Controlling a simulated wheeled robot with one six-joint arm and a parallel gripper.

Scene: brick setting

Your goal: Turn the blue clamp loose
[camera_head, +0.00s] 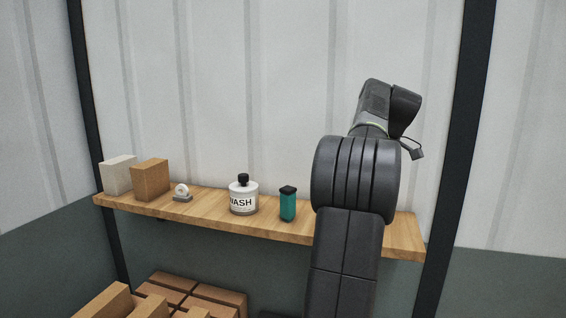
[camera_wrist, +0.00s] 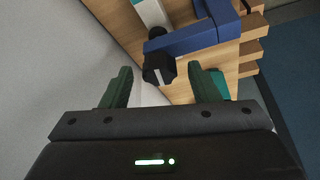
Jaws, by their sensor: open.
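The blue clamp (camera_wrist: 190,40) shows in the wrist view as a blue bar angled across the top, with another blue part at its right end. A black faceted knob (camera_wrist: 159,69) with a pale stripe sits below the bar's left end and appears to be part of the clamp. My gripper (camera_wrist: 160,74) is open, with one green finger on each side of the knob. I see a gap on both sides; whether the knob lies at fingertip depth, I cannot tell. In the head view my arm hides the clamp.
The wooden shelf (camera_head: 404,237) carries a teal bottle (camera_head: 288,205), a white WASH bottle (camera_head: 243,197), a small grey-and-white item (camera_head: 182,194), a brown block (camera_head: 150,180) and a pale block (camera_head: 117,175). A light wall stands behind. Several bricks (camera_head: 195,287) lie below.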

